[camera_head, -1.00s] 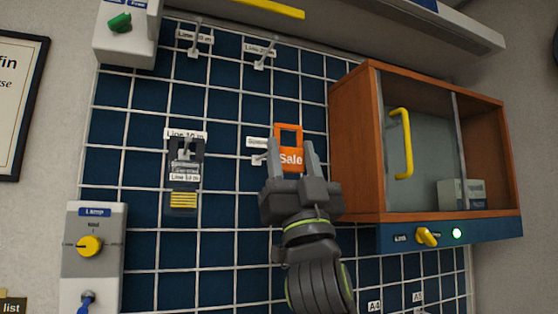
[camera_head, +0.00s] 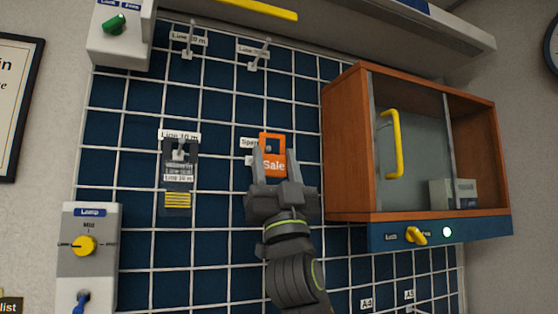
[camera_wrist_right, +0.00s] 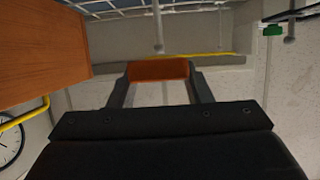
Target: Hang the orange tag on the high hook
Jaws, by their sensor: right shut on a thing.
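A small pale piece shows through the opening; I cannot tell whether tag and hook touch. In the right wrist view the orange tag (camera_wrist_right: 158,70) sits between the fingers of my right gripper (camera_wrist_right: 158,88), with a metal hook (camera_wrist_right: 158,35) beyond. Two high hooks, left (camera_head: 188,52) and right (camera_head: 257,62), look empty. My left gripper is out of view.
A dark tag (camera_head: 179,188) with yellow stripes hangs on a lower hook to the left. A wooden cabinet (camera_head: 346,150) with a yellow handle (camera_head: 393,145) stands out close to the right. A shelf (camera_head: 350,20) overhangs the board. A lamp switch box (camera_head: 88,245) is at lower left.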

